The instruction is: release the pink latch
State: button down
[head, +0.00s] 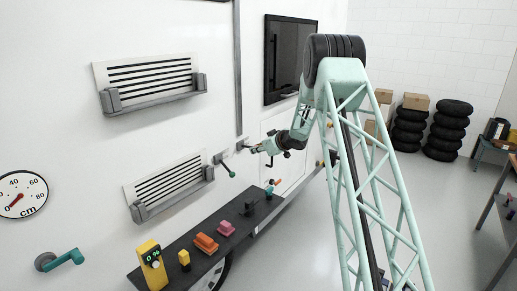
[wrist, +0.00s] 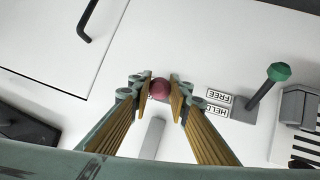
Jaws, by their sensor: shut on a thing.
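The pink latch's round dark-pink knob (wrist: 158,89) shows in the wrist view between the two fingertips of my gripper (wrist: 161,91). My gripper is shut on the knob, with a finger on each side. A grey bar (wrist: 152,138) lies on the white wall just below the knob. Labels reading FREE and HELD (wrist: 217,104) are to the right of the fingers, upside down in this view. In the head view, my gripper (head: 256,149) is against the motorhome wall, and the pink knob is too small or hidden to make out there.
A second latch with a green knob (wrist: 279,72) and grey base stands right of the labels; it also shows in the head view (head: 231,173). A black handle (wrist: 87,22) is on a wall panel. Below, a dark shelf (head: 186,249) holds several coloured items.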

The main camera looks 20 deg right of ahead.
jog(key=shift+w+a+r+p, duration=0.1)
jog(key=shift+w+r+p, duration=0.05)
jog(key=shift+r+p, duration=0.5)
jog(key=shift+w+r+p, duration=0.15)
jog(key=shift+r+p, duration=0.45)
jog(key=shift+p, duration=0.05)
jog(key=shift+w+a+r+p, duration=0.1)
jog(key=shift+w+r+p, duration=0.15)
jog(key=shift+r+p, duration=0.55)
jog(key=shift+p, duration=0.35)
jog(key=c, duration=2.5)
grip_release()
jog(key=shift+c, duration=0.2)
jog(key=shift+o, duration=0.4)
jog(key=shift+f, duration=0.2)
jog(key=shift+s, duration=0.15)
jog(key=v, duration=1.1)
jog(key=shift+s+r, duration=0.25)
